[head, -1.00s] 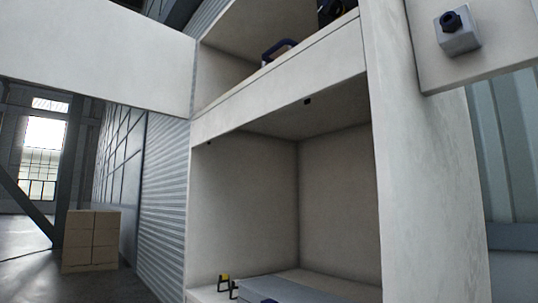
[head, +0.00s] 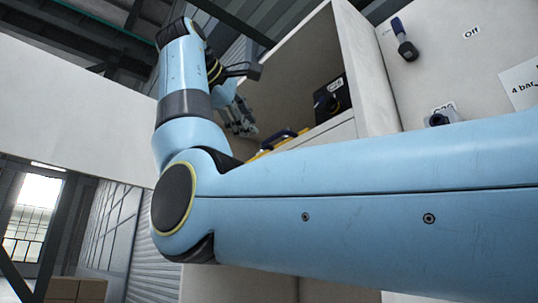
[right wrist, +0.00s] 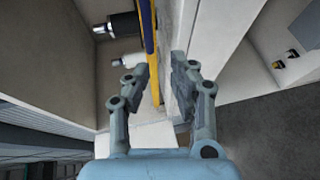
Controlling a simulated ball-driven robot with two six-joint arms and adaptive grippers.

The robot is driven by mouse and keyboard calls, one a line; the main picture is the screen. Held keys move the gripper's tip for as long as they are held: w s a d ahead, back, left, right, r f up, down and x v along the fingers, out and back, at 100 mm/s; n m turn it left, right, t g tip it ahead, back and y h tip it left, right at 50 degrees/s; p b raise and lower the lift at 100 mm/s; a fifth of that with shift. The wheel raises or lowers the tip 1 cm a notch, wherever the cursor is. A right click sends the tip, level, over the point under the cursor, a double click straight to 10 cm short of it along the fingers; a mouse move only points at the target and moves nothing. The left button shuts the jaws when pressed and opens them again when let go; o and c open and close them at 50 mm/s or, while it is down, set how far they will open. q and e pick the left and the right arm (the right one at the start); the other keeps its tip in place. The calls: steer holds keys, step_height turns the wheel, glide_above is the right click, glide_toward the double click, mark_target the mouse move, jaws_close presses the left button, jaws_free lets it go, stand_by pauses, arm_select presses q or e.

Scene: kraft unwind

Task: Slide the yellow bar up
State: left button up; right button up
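The yellow bar (head: 272,147) shows in part in the head view, low at the front of the upper cabinet compartment, behind my right arm. In the right wrist view the yellow bar (right wrist: 151,45) runs down the picture, with a dark blue edge along it. My right gripper (head: 240,118) is in front of the upper compartment. In the right wrist view my right gripper (right wrist: 160,72) is open. The lower bar lies between its fingers in the picture; I cannot tell whether it is within their reach. No contact is clear. My left gripper is out of view.
A black box (head: 332,98) sits in the compartment, near a blue handle (head: 283,135). A dark lever (head: 404,40) and a knob (head: 440,118) are on the right panel. A black cylinder (right wrist: 122,26) and a white one (right wrist: 103,60) lie left of the bar.

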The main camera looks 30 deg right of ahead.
mark_target(272, 139)
steer(key=x, duration=0.3)
steer(key=s+r+p+x, duration=0.1)
steer(key=x, duration=0.2)
steer(key=d+p+x, duration=0.1)
steer(key=x, duration=0.2)
steer(key=shift+d+r, duration=0.15)
steer(key=shift+d, duration=0.15)
jaws_close()
